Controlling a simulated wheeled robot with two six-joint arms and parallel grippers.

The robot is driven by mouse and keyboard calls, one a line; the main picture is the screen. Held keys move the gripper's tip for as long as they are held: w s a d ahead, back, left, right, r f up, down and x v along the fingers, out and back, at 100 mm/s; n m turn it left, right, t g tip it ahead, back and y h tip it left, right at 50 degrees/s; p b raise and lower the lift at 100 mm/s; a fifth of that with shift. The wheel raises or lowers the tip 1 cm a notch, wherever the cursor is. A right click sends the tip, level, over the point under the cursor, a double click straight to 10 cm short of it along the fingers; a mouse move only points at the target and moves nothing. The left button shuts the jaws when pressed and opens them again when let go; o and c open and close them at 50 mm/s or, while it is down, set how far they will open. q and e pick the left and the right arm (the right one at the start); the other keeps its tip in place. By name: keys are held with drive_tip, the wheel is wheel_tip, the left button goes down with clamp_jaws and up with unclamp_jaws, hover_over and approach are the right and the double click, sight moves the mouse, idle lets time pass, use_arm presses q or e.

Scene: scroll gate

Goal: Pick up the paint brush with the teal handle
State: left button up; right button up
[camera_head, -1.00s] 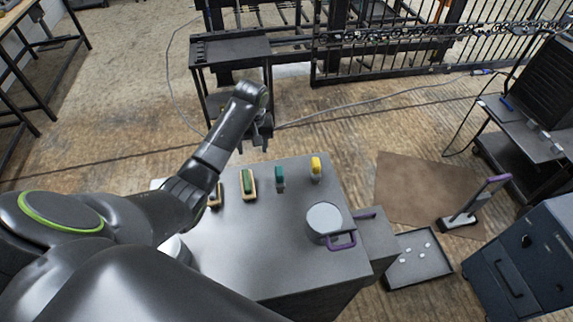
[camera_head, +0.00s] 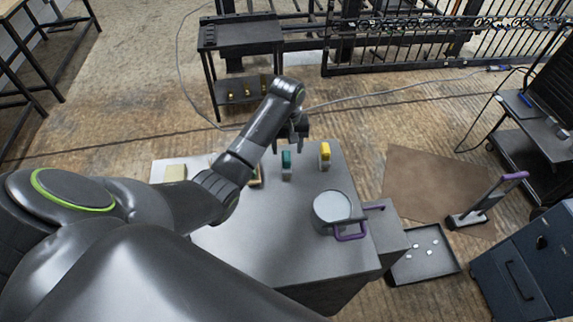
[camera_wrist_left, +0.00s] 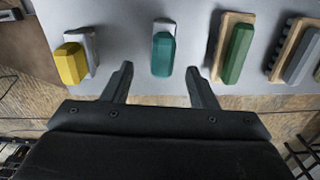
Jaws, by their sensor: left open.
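The paint brush with the teal handle (camera_head: 286,159) lies near the far edge of the grey worktop (camera_head: 262,240). My left gripper (camera_head: 290,141) is open and empty, just beyond the teal handle in the head view. In the left wrist view, the teal handle (camera_wrist_left: 163,54) and its grey end lie between and ahead of the open fingertips (camera_wrist_left: 158,74). The fingers do not appear to touch it. My right gripper is not in view.
A yellow-handled brush (camera_wrist_left: 70,62) lies on one side of the teal one; green-handled (camera_wrist_left: 237,52) and grey-topped (camera_wrist_left: 300,58) brushes lie on the other. A grey pot (camera_head: 332,207) with a purple handle stands nearer.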

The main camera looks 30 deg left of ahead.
sight(286, 156)
use_arm(q)
drive_tip(key=shift+f, duration=0.5)
drive_tip(key=shift+s+f, duration=0.1)
drive_tip(key=shift+f, duration=0.35)
drive_tip(key=f+p, duration=0.1)
drive_tip(key=f, duration=0.2)
drive_tip(key=shift+s+d+f+p, duration=0.1)
drive_tip(key=shift+s+f+p, duration=0.1)
drive_tip(key=shift+s+p, duration=0.2)
drive_tip(key=shift+f, duration=0.8)
drive_tip(key=shift+w, duration=0.1)
drive_tip(key=shift+c, duration=0.8)
drive_tip(key=c, duration=0.9)
drive_tip(key=shift+c, duration=0.2)
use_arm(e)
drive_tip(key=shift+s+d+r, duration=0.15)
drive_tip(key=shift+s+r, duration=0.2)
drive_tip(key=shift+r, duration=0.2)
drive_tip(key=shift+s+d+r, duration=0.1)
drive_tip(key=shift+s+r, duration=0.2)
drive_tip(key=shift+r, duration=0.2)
use_arm(q)
drive_tip(key=shift+r, duration=0.1)
